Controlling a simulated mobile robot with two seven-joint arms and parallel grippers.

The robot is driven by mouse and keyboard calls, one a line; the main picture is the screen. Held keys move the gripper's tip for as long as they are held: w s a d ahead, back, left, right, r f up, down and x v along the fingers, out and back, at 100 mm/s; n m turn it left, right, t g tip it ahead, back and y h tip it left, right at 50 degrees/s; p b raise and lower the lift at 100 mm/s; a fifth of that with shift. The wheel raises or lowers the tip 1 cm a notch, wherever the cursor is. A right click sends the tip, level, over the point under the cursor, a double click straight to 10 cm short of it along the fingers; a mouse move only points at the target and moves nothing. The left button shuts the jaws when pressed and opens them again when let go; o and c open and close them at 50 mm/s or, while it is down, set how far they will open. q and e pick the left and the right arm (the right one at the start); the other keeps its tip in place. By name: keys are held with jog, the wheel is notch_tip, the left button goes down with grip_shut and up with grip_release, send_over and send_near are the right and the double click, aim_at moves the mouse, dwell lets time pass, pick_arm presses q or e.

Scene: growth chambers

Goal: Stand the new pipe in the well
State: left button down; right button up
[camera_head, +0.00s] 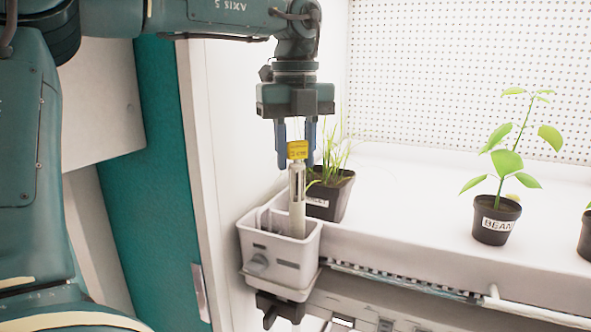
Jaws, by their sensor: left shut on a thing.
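My left gripper (296,160) points straight down with its fingers at the top of the pale pipe (297,200). It is shut on the pipe, which hangs upright and has a yellow tag (298,150) at its top. The well is a white box-like holder (281,268) fixed at the bench's left front corner. The pipe's lower end shows at the right part of the well's opening and seems to be inside it. How deep it reaches, and whether it touches the bottom, I cannot tell. My right gripper is not in view.
A dark pot of grass (325,200) stands close behind the pipe to the right. A labelled pot with a leafy bean plant (496,222) stands further right on the white bench (410,205). A chamber wall edge (205,170) is left of the well. The bench between the pots is clear.

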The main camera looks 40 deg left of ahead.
pick_arm(q)
notch_tip(320, 180, down, 3)
jog(key=shift+r, duration=0.2)
jog(key=shift+f+b, duration=0.3)
jog(key=shift+f, duration=0.3)
jog(key=c, duration=1.1)
grip_release()
jog(key=shift+o, duration=0.2)
jog(key=shift+r+p, duration=0.45)
jog(key=shift+r, duration=0.1)
notch_tip(320, 180, up, 12)
